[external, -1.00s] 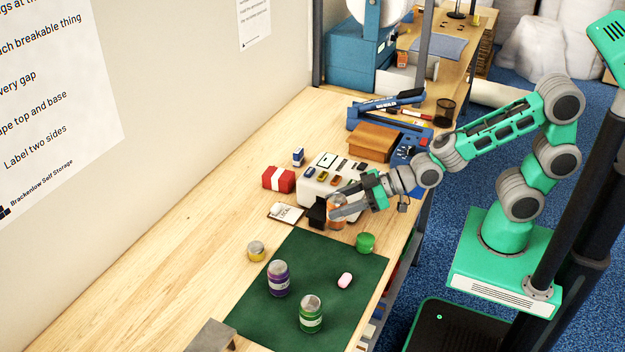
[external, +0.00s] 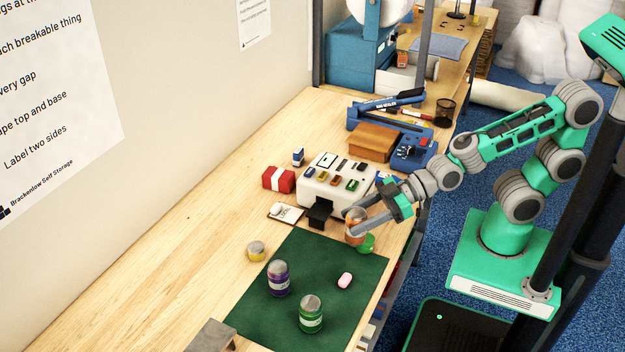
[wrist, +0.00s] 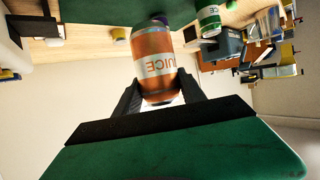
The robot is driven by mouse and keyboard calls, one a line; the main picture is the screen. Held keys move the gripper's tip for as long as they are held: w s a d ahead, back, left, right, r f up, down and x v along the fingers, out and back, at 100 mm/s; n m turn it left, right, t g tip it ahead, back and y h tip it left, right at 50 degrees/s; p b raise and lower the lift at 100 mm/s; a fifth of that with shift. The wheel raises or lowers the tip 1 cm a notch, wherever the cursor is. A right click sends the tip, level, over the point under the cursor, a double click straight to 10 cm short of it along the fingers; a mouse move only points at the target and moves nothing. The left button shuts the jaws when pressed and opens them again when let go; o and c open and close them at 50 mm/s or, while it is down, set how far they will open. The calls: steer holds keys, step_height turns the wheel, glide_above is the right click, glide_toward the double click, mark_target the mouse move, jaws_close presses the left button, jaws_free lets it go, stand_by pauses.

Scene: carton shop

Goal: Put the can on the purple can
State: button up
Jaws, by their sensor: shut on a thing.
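An orange can (external: 355,226) is between the two fingers of my gripper (external: 352,222), which is shut on it. In the wrist view the orange can (wrist: 155,62) fills the space between the fingertips, and its white "JUICE" label appears upside down. The purple can (external: 278,280) stands upright on the dark green mat, with a pale label and a grey top. My gripper is beyond the mat's far right edge, apart from the purple can, up and to the right of it in the external view.
A green can (external: 311,314) and a pink item (external: 345,280) are on the mat (external: 325,255). A small green container (external: 366,243) is close beside the held can. A white machine (external: 335,188) stands behind my gripper.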

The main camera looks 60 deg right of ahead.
steer(key=w+a+r+n+g+y, duration=0.1)
steer(key=w+a+r, duration=0.15)
steer(key=r, duration=0.45)
steer(key=w+a+r, duration=0.1)
steer(key=a+r, duration=0.3)
steer(key=r, duration=0.2)
steer(key=p, duration=0.4)
glide_above(278, 266)
step_height(278, 266, down, 14)
steer(key=shift+f, duration=0.1)
steer(key=shift+f, duration=0.2)
steer(key=o, duration=1.3)
steer(key=shift+r, duration=0.15)
